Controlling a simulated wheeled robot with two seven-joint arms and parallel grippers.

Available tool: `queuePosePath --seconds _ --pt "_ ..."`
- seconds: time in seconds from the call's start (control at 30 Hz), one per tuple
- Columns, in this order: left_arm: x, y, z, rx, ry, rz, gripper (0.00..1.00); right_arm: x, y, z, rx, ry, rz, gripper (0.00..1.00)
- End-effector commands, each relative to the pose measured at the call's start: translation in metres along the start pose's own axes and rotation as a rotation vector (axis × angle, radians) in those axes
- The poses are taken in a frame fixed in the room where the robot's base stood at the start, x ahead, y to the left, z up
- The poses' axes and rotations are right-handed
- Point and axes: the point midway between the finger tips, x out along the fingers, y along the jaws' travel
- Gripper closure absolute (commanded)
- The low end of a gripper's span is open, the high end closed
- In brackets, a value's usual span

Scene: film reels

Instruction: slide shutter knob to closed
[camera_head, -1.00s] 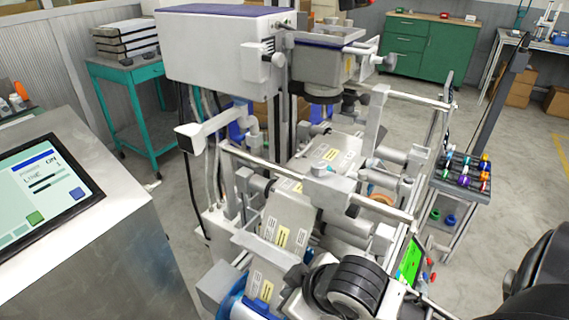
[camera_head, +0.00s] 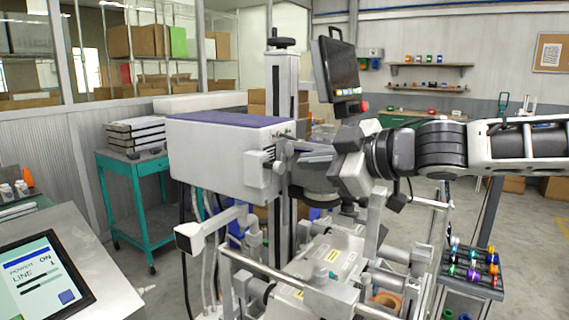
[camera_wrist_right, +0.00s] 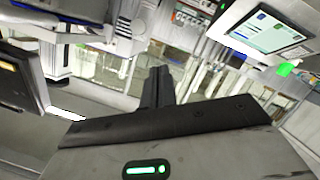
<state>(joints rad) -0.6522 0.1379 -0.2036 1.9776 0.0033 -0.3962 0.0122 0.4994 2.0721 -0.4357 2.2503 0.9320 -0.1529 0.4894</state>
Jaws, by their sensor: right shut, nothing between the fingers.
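A white machine housing (camera_head: 210,150) with a dark blue top stands at the centre-left in the head view. A small grey block with a dark knob (camera_head: 267,157) sits at its right end. I cannot tell for sure whether this is the shutter knob. My right gripper (camera_head: 300,148) reaches in from the right, its tips close to that end of the housing, and partly hides the metal head behind it. Contact cannot be told. In the right wrist view its dark fingers (camera_wrist_right: 157,88) are together with nothing between them. My left gripper is not in view.
Rollers and bars (camera_head: 290,275) fill the space below the gripper. A screen (camera_head: 337,68) on an upright post stands above it. A touch panel (camera_head: 42,280) is at lower left, a teal cart (camera_head: 140,170) behind. A rack of coloured knobs (camera_head: 472,268) is at right.

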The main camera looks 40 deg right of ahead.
Motion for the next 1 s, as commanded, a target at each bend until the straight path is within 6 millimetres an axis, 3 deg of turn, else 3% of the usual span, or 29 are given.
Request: queuePosePath --seconds 0.1,0.23,1.0 --pt "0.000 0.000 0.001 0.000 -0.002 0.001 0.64 -0.016 0.019 -0.016 -0.004 0.024 0.038 1.00" --pt "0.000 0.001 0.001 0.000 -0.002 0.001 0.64 -0.015 0.023 -0.021 -0.001 0.034 0.043 1.00" --pt "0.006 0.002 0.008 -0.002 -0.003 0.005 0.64 0.072 0.026 -0.020 -0.005 0.027 0.044 1.00"
